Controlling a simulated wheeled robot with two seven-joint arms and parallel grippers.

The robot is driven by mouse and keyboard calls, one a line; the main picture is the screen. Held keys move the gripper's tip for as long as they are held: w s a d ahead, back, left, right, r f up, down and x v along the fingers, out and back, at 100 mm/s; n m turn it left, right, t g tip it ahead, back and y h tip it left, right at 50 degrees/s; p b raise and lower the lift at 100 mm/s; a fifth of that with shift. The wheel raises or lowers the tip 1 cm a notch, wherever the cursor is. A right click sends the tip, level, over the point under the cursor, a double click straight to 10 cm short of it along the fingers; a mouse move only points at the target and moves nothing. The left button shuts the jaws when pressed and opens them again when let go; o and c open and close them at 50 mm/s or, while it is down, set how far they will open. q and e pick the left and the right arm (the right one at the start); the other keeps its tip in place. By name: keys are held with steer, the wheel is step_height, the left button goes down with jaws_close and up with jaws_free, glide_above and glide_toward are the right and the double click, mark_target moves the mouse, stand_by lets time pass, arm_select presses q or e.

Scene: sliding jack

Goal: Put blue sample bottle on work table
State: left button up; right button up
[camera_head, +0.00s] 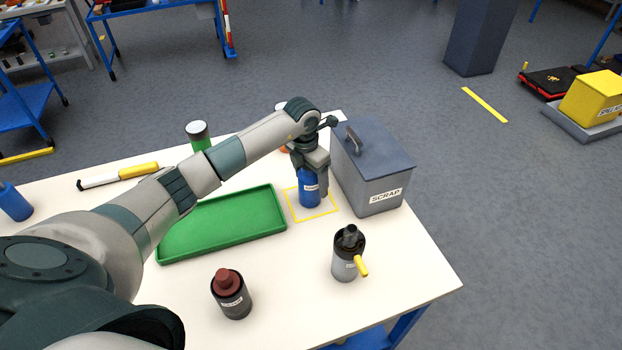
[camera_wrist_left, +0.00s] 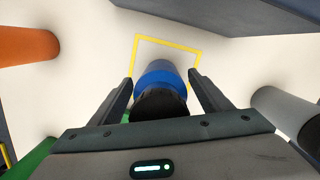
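A blue bottle (camera_head: 309,193) with a white label and a dark cap is upright at the yellow outlined square (camera_head: 330,212) on the white work table (camera_head: 400,285). It appears to stand on the table top. My left gripper (camera_head: 312,172) is above and around it, pointing down. In the left wrist view the bottle (camera_wrist_left: 160,80) is between the two fingers, with a narrow gap visible on each side, so the gripper (camera_wrist_left: 161,78) looks open. The yellow outline (camera_wrist_left: 196,45) surrounds the bottle's base there. My right gripper is not in view.
A grey SCRAP bin (camera_head: 378,190) stands close right of the bottle, and a green tray (camera_head: 270,228) lies left. A dark bottle with a red-brown cap (camera_head: 231,293) and a grey canister with a yellow handle (camera_head: 347,255) stand in front. Another blue object (camera_head: 14,203) is at the left edge.

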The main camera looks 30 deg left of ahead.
arm_select(q)
steer(key=shift+r, duration=0.1)
steer(key=shift+r, duration=0.35)
steer(key=r+b, duration=0.1)
steer(key=r, duration=0.2)
steer(key=s+r+b, duration=0.1)
steer(key=r, duration=0.3)
steer(key=r+b, duration=0.1)
steer(key=r, duration=0.3)
steer(key=shift+s+a+r, duration=0.15)
steer(key=shift+a, duration=0.1)
